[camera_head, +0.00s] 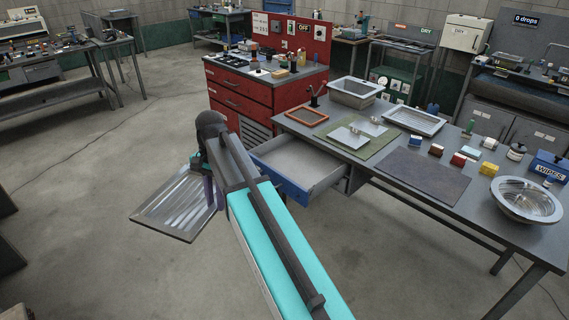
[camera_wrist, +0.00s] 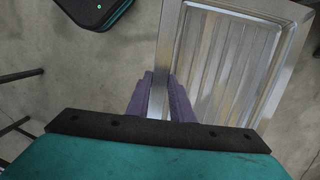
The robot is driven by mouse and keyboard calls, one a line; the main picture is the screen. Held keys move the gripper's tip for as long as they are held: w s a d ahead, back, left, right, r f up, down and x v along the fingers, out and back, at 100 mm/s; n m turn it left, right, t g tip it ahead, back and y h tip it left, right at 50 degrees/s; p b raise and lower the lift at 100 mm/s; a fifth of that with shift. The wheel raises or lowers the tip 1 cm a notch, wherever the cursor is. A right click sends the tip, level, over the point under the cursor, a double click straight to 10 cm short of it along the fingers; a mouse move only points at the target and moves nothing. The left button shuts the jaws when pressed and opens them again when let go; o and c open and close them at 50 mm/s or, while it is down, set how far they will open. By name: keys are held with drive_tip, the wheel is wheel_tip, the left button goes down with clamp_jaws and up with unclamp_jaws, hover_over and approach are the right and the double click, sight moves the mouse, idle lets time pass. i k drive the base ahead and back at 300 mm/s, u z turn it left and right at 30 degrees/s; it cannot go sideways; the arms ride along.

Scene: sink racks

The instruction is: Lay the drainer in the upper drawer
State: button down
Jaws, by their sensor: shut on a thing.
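The drainer (camera_head: 178,207) is a shallow ribbed metal tray, held out over the floor at the left of the head view. It also fills the upper right of the wrist view (camera_wrist: 232,62). In the head view my arm partly hides the gripper (camera_head: 211,190). The blue-fronted drawer (camera_head: 292,160) under the bench stands open and looks empty. It is to the right of the drainer and apart from it, with my arm crossing in front of its left side.
The bench holds a grey basin (camera_head: 355,92), another metal tray (camera_head: 414,121), a green mat (camera_head: 349,139), a dark mat (camera_head: 424,174) and a round steel bowl (camera_head: 526,200). A red cabinet (camera_head: 240,98) stands behind the drawer.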

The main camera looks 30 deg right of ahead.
sight(311, 165)
drive_tip(key=u, duration=0.55)
drive_tip(key=i, duration=2.05)
drive_tip(key=z, duration=0.6)
